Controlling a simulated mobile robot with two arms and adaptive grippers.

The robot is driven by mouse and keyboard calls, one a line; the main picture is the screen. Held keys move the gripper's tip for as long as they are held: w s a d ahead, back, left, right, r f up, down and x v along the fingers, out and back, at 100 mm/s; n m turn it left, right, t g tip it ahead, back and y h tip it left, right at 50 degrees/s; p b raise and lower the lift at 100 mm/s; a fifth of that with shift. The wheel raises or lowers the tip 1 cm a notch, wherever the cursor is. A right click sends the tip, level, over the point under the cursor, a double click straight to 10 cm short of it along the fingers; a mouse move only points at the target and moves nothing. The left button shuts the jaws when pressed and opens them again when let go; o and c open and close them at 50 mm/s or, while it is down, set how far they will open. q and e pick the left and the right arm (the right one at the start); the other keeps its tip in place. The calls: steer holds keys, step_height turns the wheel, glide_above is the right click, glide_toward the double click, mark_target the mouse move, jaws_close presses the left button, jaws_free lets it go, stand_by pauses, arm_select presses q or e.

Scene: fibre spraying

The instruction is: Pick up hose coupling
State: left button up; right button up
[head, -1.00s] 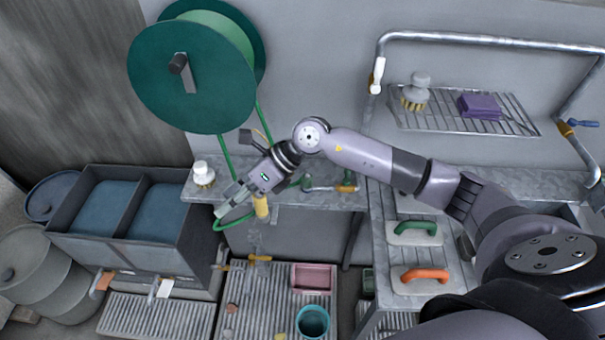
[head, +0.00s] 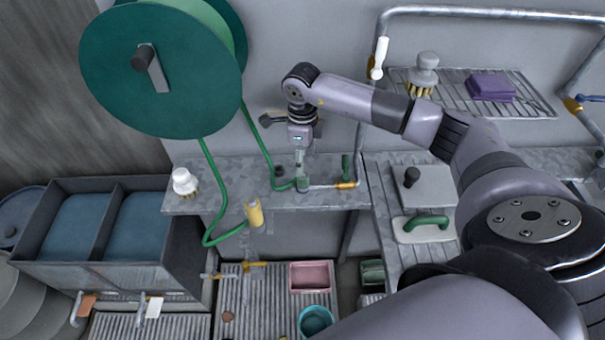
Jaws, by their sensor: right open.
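A green hose (head: 258,145) runs down from the reel to a small green fitting (head: 303,184) on the grey bench, beside a metal pipe piece with a brass end. Another length of hose loops below the bench edge to a yellow cylindrical piece (head: 254,212). I cannot tell for certain which of these is the hose coupling. My right gripper (head: 301,172) is open and points down over the bench, its fingertips right by the green fitting; contact is unclear. The yellow piece is left of and below it, apart from it. My left gripper is not in view.
The large green reel (head: 160,68) stands at upper left. A white-topped brush (head: 184,182) is on the bench's left end. A green-handled float (head: 427,223) lies right. A wire shelf (head: 530,105) holds a brush and a purple block. Blue-filled tanks (head: 140,222) stand left.

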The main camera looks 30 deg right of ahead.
mark_target(303, 179)
step_height(303, 179, down, 4)
steer(key=shift+b, duration=0.75)
steer(key=shift+f, duration=0.2)
step_height(303, 179, down, 5)
steer(key=b, duration=0.2)
steer(key=shift+w+d+r+b, duration=0.1)
steer(key=shift+d+r+b, duration=0.05)
steer(key=shift+b, duration=0.25)
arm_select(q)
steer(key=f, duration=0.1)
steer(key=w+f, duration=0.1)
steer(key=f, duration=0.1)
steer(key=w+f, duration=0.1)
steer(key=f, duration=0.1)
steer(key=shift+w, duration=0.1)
arm_select(e)
steer(key=c, duration=0.5)
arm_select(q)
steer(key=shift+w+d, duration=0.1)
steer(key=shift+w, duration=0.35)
arm_select(e)
steer(key=shift+r, duration=0.1)
jaws_close()
